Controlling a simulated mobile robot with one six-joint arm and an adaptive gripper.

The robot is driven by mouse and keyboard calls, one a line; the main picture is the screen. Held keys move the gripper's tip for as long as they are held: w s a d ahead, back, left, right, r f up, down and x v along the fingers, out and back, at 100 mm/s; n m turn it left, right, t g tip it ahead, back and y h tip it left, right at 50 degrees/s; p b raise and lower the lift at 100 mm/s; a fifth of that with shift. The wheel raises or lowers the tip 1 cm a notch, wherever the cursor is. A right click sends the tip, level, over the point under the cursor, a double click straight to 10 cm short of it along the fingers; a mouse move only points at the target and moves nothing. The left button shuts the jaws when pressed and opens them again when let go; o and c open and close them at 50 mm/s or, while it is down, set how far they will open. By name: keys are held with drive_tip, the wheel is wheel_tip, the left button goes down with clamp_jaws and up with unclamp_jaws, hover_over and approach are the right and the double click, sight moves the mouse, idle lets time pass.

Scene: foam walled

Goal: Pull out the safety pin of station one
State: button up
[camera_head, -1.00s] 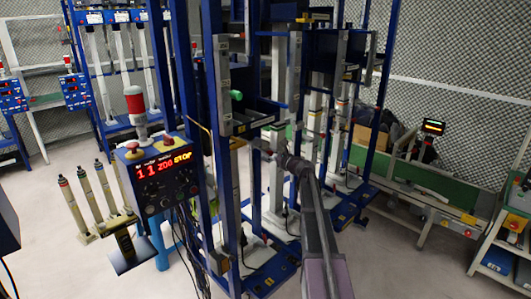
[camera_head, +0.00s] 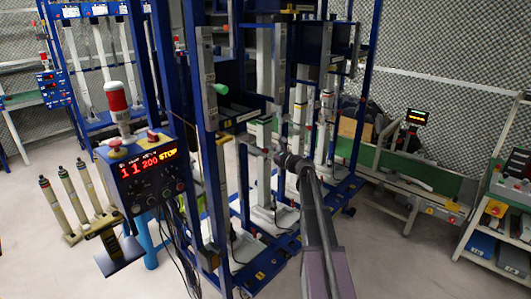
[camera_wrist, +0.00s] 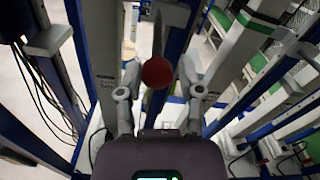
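In the wrist view a dark red ball knob (camera_wrist: 157,72) lies between the tips of my two fingers, with a thin grey rod or strip running up behind it. I cannot tell for sure that it is the safety pin, or how far in front of the fingers it lies.
A control box (camera_head: 150,178) with a lit red and yellow display stands at the left, with a red-topped lamp (camera_head: 116,96). Posts and cables stand close around my gripper. A green conveyor (camera_head: 395,172) is at the right. Some grey floor is clear at the lower right.

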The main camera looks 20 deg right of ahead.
drive_tip(key=shift+o, duration=0.6)
drive_tip(key=shift+a, duration=0.15)
drive_tip(key=v, duration=1.2)
